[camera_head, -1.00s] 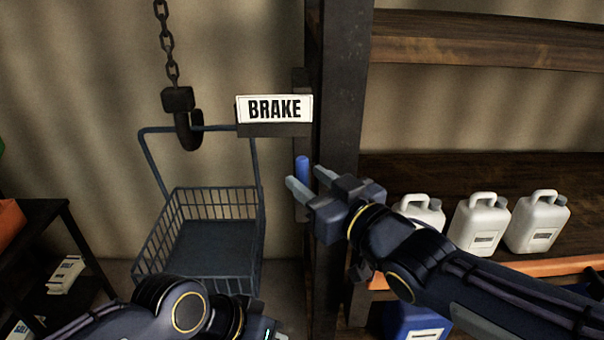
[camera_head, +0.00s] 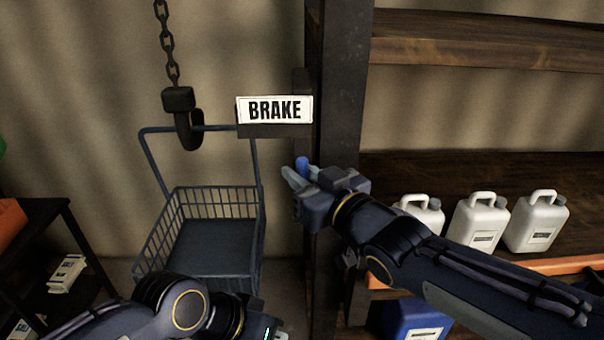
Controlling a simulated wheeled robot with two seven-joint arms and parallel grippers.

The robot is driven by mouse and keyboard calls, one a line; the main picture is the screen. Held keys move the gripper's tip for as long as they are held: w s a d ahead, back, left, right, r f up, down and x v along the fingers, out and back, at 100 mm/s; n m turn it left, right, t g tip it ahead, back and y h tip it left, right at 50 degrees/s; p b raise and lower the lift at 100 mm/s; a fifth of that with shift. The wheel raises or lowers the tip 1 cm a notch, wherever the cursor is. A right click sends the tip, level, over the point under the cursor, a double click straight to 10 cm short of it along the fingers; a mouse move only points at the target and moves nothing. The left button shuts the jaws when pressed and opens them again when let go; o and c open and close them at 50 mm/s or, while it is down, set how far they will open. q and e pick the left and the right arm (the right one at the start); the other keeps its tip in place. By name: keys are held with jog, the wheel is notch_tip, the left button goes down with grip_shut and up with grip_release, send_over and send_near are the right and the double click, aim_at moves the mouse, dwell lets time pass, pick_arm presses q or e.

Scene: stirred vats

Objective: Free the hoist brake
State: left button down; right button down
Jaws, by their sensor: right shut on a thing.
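The brake lever's blue handle (camera_head: 302,164) stands upright on the dark post, below the white BRAKE sign (camera_head: 275,110). My right gripper (camera_head: 297,175) is shut on the blue handle, and its fingers hide the handle's lower part. The hoist hook (camera_head: 187,125) hangs on its chain (camera_head: 167,45) at the left, at the bail of the wire basket (camera_head: 205,235).
A dark post (camera_head: 338,85) stands behind the right gripper. Shelves at the right hold several white jugs (camera_head: 478,225). A blue container (camera_head: 413,320) sits low behind my right arm. A dark rack (camera_head: 40,215) stands at the far left.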

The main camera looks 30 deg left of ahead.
jog(key=shift+r+n+g+h+p, duration=0.1)
jog(key=shift+n+g+h+p, duration=0.25)
jog(key=shift+n+h, duration=0.35)
jog(key=shift+s+a+n+h, duration=0.15)
jog(key=shift+n+h, duration=0.15)
jog(key=shift+n, duration=0.5)
jog(key=n+h, duration=0.2)
jog(key=n+h+p, duration=0.1)
jog(key=n, duration=0.1)
jog(key=shift+s+a+f+h, duration=0.15)
jog(key=shift+a+f+h, duration=0.1)
jog(key=shift+h, duration=0.15)
jog(key=shift+f+n+t+h+p, duration=0.2)
jog(key=shift+n+t+h+p, duration=0.4)
jog(key=shift+n+h, duration=0.5)
jog(key=shift+f+n+t+h+p, duration=0.2)
jog(key=shift+n+t+h+p, duration=0.35)
jog(key=shift+n+h, duration=0.55)
